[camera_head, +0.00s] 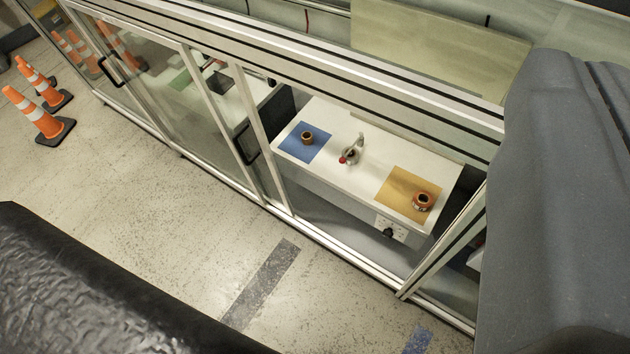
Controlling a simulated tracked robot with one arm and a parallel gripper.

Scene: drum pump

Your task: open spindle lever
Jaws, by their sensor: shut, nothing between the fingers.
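A small silver fitting (352,150) with a red part at its near end stands on a white bench inside a framed enclosure. It may carry the spindle lever, but it is too small to tell which part that is or how it is turned. A blue square (292,148) with a brown ring-shaped piece (307,137) lies to its left. A yellow-orange square (398,190) with an orange-brown round piece (422,202) lies to its right. My gripper's fingers do not show. The bench is well away from the camera, seen from above.
Glass doors with a black handle (110,70) front the enclosure's left part. A frame post (447,240) stands right of the bench. A black knob (389,232) sits on the bench front. Orange cones (40,112) stand far left. The floor in front is clear.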

